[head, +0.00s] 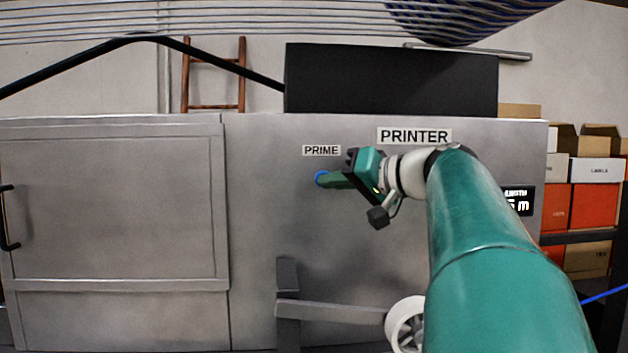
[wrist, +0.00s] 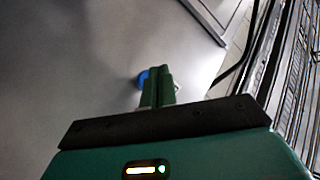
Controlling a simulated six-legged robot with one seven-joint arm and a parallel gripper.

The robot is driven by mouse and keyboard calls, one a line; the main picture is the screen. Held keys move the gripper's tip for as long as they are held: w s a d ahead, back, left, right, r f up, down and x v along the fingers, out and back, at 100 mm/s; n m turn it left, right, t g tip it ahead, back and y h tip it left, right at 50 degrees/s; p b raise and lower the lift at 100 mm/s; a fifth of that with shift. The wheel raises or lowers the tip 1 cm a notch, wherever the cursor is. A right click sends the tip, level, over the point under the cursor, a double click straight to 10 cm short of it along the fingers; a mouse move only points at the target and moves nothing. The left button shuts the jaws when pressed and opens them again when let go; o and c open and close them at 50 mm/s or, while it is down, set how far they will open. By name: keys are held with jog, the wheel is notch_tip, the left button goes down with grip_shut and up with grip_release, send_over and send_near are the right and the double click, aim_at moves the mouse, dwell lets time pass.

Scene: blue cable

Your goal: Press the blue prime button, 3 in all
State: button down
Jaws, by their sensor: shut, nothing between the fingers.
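The blue prime button (head: 320,178) is on the grey printer front, below the PRIME label (head: 321,150). In the head view my gripper (head: 326,180) reaches left to it, and the fingertips cover part of the button. In the wrist view the button (wrist: 143,79) shows as a blue edge just left of my fingertips (wrist: 157,71). The two green fingers are together with nothing between them. The tips are at or very near the button; I cannot tell whether they touch it or how far it is pressed.
The printer front (head: 265,230) around the button is flat and clear. A PRINTER label (head: 414,136) and a display (head: 518,200) are to the right. A white wheel (head: 406,324) on a bracket (head: 335,311) sticks out below. Shelves with boxes (head: 590,205) stand at the right.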

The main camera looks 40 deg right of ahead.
jog(key=shift+s+a, duration=0.55)
jog(key=shift+s, duration=0.25)
jog(key=shift+s+a, duration=0.5)
jog(key=shift+s, duration=0.25)
jog(key=shift+a, duration=0.1)
